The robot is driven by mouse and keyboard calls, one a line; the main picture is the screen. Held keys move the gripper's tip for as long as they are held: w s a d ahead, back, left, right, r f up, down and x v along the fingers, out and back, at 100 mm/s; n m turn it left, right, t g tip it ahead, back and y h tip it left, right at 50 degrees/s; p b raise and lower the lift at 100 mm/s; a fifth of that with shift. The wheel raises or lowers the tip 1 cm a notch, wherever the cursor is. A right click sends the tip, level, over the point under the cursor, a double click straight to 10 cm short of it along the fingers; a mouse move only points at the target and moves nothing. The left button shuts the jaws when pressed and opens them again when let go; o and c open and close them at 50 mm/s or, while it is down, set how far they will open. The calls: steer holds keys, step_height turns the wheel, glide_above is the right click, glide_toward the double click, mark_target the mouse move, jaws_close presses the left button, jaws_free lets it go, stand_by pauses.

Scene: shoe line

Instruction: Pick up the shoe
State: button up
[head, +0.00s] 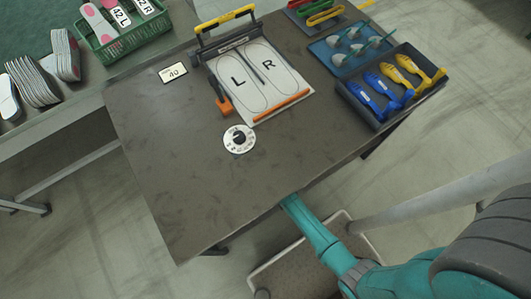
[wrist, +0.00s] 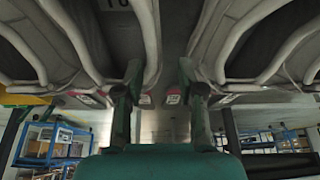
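No whole shoe shows in the head view. In the wrist view, large grey shapes with pale, rounded bands (wrist: 150,35) fill the upper left and upper right, close to the camera; I cannot tell for certain whether they are shoes. Small red and white tags (wrist: 172,99) show near their lower ends. My gripper (wrist: 159,67) has its two dark fingers apart, with a clear gap and nothing between them. In the head view my teal arm reaches to the table's front edge, and its gripper is hidden there.
The dark table (head: 185,150) holds a plate marked L and R (head: 257,83), a round dial (head: 239,139), a card (head: 174,72), a tool tray (head: 372,115) and a blue tray (head: 318,50). A green basket (head: 121,42) stands far left. The table's front left is clear.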

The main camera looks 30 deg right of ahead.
steer(key=shift+d+x, duration=0.1)
steer(key=shift+x, duration=1.3)
steer(key=shift+d+x, duration=0.15)
steer(key=shift+x, duration=1.25)
steer(key=shift+s, duration=0.15)
jaws_close()
